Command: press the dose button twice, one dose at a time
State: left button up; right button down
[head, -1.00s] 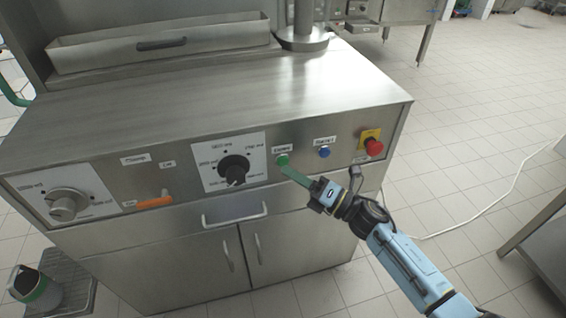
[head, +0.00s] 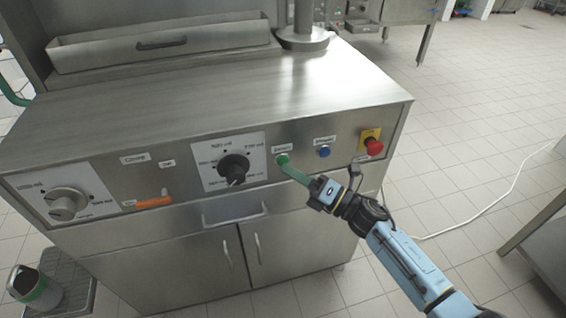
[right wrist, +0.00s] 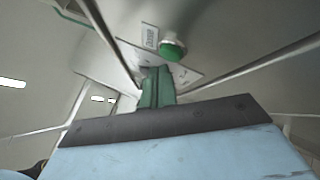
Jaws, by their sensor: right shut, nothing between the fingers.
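The green dose button (head: 282,159) is on the front panel of the steel machine, under a small label. It also shows in the right wrist view (right wrist: 172,49), just beyond the fingertips. My right gripper (head: 292,172) is shut and empty, with its green fingers pointing up and left at the button. In the right wrist view the shut fingers (right wrist: 158,88) end near the button, with a small gap seen between them. My left gripper is not in view.
A blue button (head: 323,151) and a red emergency stop (head: 373,146) on yellow sit right of the green one. A black dial (head: 233,168), an orange lever (head: 154,202) and a grey dial (head: 65,204) lie to the left. A cup (head: 33,288) stands on a grate lower left.

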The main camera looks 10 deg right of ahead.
jog(key=shift+w, duration=0.3)
jog(key=shift+w+b, duration=0.25)
jog(key=shift+b, duration=0.05)
dwell(0.4)
jog(key=shift+s, duration=0.15)
jog(key=shift+s+p, duration=0.3)
jog(key=shift+s, duration=0.25)
jog(key=shift+s, duration=0.1)
jog(key=s+p, duration=0.1)
jog(key=s, duration=0.4)
jog(key=shift+s+d+p, duration=0.1)
jog(key=shift+s+p, duration=0.3)
